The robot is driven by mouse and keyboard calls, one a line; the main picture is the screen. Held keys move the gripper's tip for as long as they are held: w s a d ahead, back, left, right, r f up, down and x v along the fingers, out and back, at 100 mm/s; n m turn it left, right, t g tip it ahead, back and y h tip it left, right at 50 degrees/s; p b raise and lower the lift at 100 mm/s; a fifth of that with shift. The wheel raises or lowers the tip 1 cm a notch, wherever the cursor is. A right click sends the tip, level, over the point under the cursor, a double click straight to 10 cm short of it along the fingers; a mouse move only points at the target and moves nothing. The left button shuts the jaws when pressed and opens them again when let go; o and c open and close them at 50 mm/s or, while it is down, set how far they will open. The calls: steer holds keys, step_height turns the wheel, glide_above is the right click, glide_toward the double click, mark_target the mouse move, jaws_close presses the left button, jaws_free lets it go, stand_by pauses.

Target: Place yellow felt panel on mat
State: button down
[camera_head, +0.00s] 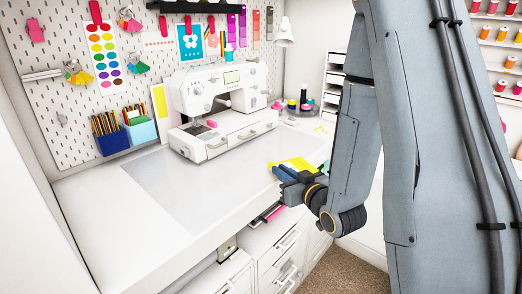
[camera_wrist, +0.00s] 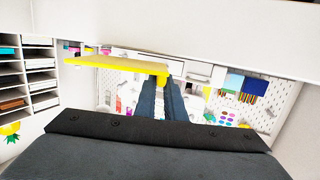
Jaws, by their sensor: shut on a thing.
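The yellow felt panel (camera_head: 298,164) is in my gripper (camera_head: 290,178), at the right end of the white worktop in the head view. In the wrist view the panel (camera_wrist: 115,63) shows nearly edge-on as a thin yellow strip. It reaches left from the fingertips of my gripper (camera_wrist: 162,80), which are shut on its one end. The mat (camera_head: 160,190) is a pale, greyish rectangle lying flat on the worktop, left of my gripper and apart from the panel. It looks bare. I cannot tell how high the panel is above the worktop.
A white sewing machine (camera_head: 225,105) stands behind the mat, towards the wall. Drawers (camera_head: 285,245) are under the worktop's front edge (camera_head: 200,240). A small shelf unit (camera_head: 333,90) stands at the back right.

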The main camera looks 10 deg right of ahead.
steer(key=shift+b+x, duration=0.8)
steer(key=shift+x, duration=0.05)
steer(key=p, duration=0.4)
glide_toward(258, 157)
steer(key=w+r, duration=0.1)
steer(key=w, duration=0.1)
steer(key=w+a, duration=0.1)
steer(key=w, duration=0.1)
steer(key=w+r, duration=0.1)
steer(key=w, duration=0.2)
steer(key=shift+a+r, duration=0.35)
steer(key=x, duration=0.2)
steer(key=shift+w+a+r+p, duration=0.1)
steer(key=shift+w+r+p, duration=0.15)
steer(key=shift+w+p, duration=0.15)
steer(key=shift+s+f, duration=0.1)
steer(key=shift+f, duration=0.7)
steer(key=shift+f, duration=0.2)
steer(key=c, duration=1.8)
jaws_free()
steer(key=shift+c, duration=0.2)
